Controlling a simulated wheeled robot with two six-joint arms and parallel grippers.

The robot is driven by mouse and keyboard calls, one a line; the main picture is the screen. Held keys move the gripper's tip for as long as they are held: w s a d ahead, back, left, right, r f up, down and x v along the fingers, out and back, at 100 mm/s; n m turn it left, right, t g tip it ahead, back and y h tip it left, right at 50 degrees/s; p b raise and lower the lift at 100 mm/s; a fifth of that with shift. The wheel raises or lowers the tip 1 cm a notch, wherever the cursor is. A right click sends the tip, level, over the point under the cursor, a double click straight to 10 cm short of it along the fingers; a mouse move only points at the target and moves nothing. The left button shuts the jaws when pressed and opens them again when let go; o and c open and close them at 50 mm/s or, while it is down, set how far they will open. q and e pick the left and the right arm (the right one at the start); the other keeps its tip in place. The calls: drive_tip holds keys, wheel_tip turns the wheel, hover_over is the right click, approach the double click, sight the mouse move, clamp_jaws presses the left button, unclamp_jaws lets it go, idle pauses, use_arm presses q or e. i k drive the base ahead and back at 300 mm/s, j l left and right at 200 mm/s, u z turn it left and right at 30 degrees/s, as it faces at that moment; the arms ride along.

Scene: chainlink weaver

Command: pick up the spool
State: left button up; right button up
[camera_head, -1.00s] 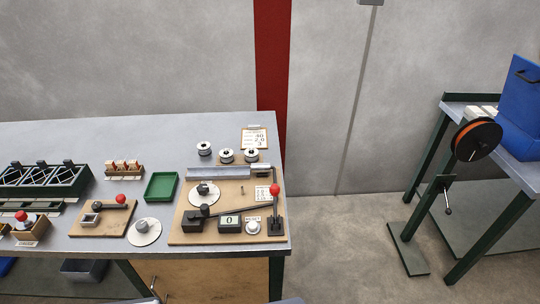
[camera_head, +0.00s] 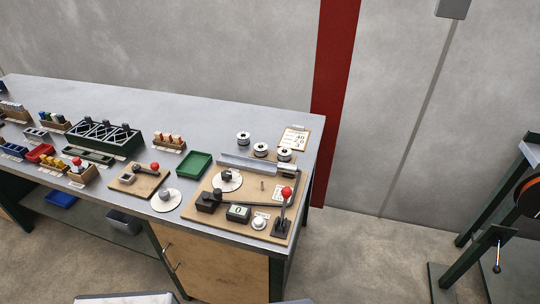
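Three small spools stand on the far right part of the grey workbench, white with dark centres: a left spool (camera_head: 243,138), a middle spool (camera_head: 261,149) and a right spool (camera_head: 284,154). They stand in a slanting row behind a metal channel (camera_head: 250,163). A larger dark reel with an orange winding (camera_head: 528,195) hangs on a stand at the right edge, partly cut off. I cannot tell which of these the task means. Neither gripper is in view.
The workbench (camera_head: 200,108) carries a wooden board with a red-knobbed lever (camera_head: 286,192), a counter (camera_head: 238,212), a green tray (camera_head: 194,165) and a clipboard (camera_head: 294,139). Racks and small bins fill its left side. Concrete floor (camera_head: 365,262) is clear between bench and stand.

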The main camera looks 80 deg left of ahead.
sight(282, 157)
drive_tip(key=i+j+u, duration=0.1)
drive_tip(key=u, duration=0.35)
drive_tip(key=i+u, duration=0.3)
drive_tip(key=u, duration=0.15)
drive_tip(key=i+u, duration=0.2)
drive_tip(key=u, duration=0.3)
drive_tip(key=i+j+u, duration=0.1)
drive_tip(key=i+u, duration=0.5)
drive_tip(key=k+j, duration=0.05)
